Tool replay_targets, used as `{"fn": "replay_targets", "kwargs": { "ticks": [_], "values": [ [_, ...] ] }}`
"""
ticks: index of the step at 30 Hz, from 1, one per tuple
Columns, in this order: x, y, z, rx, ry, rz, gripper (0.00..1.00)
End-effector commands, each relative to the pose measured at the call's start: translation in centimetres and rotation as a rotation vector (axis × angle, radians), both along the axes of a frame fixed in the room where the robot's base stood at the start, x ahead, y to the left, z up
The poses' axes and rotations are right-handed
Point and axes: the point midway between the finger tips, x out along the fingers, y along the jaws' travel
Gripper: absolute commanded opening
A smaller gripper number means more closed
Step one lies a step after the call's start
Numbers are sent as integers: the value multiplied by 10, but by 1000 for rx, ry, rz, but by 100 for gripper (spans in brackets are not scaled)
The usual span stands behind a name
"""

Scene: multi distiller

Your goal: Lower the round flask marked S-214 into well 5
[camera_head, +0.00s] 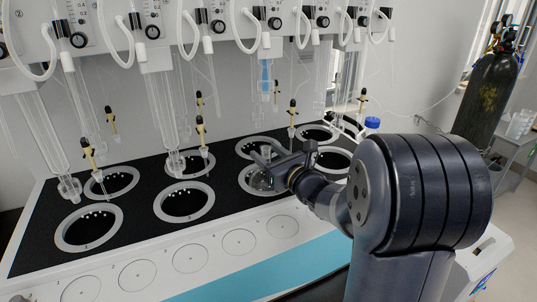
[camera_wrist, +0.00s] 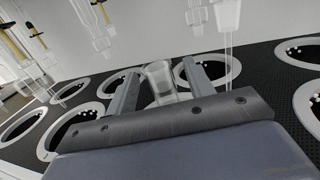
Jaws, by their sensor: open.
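The round glass flask (camera_head: 262,182) sits in a front-row well (camera_head: 243,187), third from the left in the head view. My gripper (camera_head: 268,158) is over that well. In the wrist view my gripper (camera_wrist: 160,84) has its two fingers apart, with a clear glass neck (camera_wrist: 160,78) between them. The neck seems clear of both fingers, though contact is hard to judge. The flask's body is hidden by my gripper in the wrist view. The mark S-214 and the well's number cannot be read.
Other white-ringed wells (camera_head: 184,202) stand around it, in two rows on a black deck. Glass columns (camera_head: 150,105) and tubes with yellow clips (camera_head: 88,150) hang over the deck. A blue-capped bottle (camera_head: 372,123) stands at the back right. Dark gas cylinders (camera_head: 485,95) stand at the far right.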

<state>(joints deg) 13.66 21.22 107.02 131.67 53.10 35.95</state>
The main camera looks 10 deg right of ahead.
Motion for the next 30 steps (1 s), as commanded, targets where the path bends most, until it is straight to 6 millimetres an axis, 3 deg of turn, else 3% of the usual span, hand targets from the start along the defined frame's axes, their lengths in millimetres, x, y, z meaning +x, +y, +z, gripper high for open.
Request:
{"fn": "replay_targets", "kwargs": {
  "ticks": [5, 18, 30],
  "values": [
    [-12, -7, -1, 0, -1, -4, 50],
    [-86, -38, -4, -1, -3, -4, 50],
    [-99, -42, -5, 1, -2, 0, 50]
  ]
}}
